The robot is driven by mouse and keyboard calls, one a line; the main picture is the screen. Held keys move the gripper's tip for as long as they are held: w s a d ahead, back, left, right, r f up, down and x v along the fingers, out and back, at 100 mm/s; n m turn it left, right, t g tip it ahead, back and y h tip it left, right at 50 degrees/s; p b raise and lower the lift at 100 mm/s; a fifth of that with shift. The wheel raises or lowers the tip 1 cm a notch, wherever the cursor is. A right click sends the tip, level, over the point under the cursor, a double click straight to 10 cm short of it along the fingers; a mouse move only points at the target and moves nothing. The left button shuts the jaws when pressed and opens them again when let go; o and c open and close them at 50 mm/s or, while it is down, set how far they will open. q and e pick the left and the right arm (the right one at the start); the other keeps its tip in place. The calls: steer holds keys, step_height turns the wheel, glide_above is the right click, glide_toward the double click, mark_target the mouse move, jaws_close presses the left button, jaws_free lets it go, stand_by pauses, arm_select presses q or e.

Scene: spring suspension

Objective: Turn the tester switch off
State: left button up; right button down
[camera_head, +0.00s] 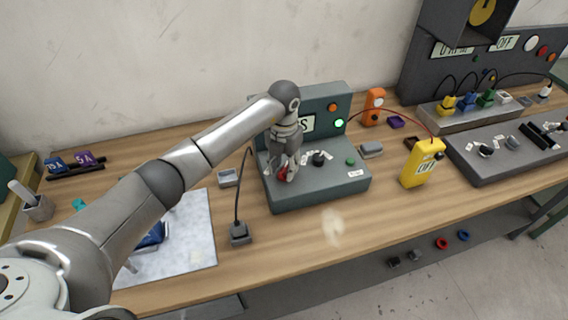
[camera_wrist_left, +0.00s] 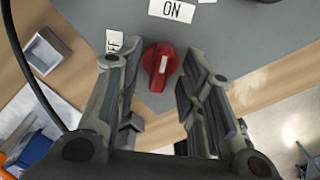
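The tester (camera_head: 315,190) is a grey-green box with an upright back panel, standing on the wooden bench. Its switch is a red rotary knob (camera_wrist_left: 160,66), mostly hidden by my gripper in the head view (camera_head: 284,174). In the left wrist view the knob's white mark points up, toward the ON label (camera_wrist_left: 171,9). The OFF label (camera_wrist_left: 114,41) lies up and left, partly covered by a finger. My left gripper (camera_head: 286,167) points down over the knob, its open fingers on either side with visible gaps. A green lamp (camera_head: 340,123) on the panel looks lit.
A black knob (camera_head: 319,158) and a green button (camera_head: 350,161) sit right of the red knob. A yellow meter (camera_head: 422,164) stands to the right. A cable runs left of the tester to a small grey block (camera_head: 239,233). The bench front is fairly clear.

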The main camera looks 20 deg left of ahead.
arm_select(q)
jaws_close()
steer(key=shift+n, duration=0.4)
steer(key=n+b, duration=0.1)
steer(key=n, duration=0.1)
steer(key=shift+n, duration=0.4)
steer(key=n, duration=0.3)
steer(key=shift+n+b, duration=0.3)
steer(key=shift+n, duration=0.1)
steer(key=n, duration=1)
steer(key=shift+n, duration=0.4)
